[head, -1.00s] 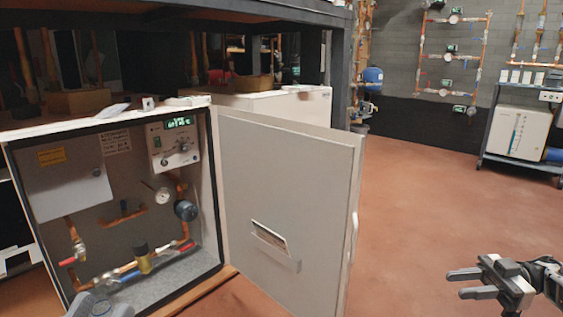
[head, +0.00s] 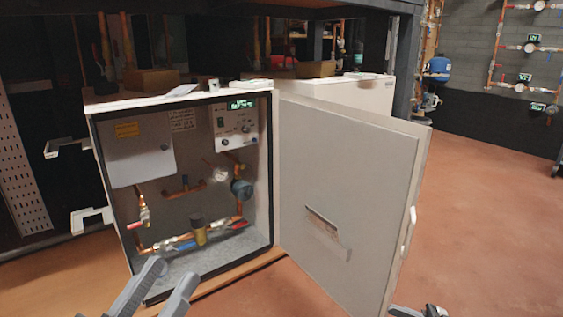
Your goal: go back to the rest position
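My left gripper (head: 171,271) comes up from the bottom edge in the head view, in front of the open heat pump cabinet (head: 101,186). Its two grey fingers are apart with nothing seen between them. Its fingertips overlap the cabinet's lower front edge in the picture; I cannot tell if they touch. My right gripper (head: 418,311) shows only as a sliver at the bottom edge, right of the cabinet door's (head: 345,190) lower corner. Most of it is cut off, so its opening is hidden.
The door stands wide open to the right, with a handle (head: 409,232) on its edge. Inside are a control panel (head: 237,128), copper pipes and valves (head: 199,232). Shelving stands behind. Red floor (head: 480,230) is clear on the right.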

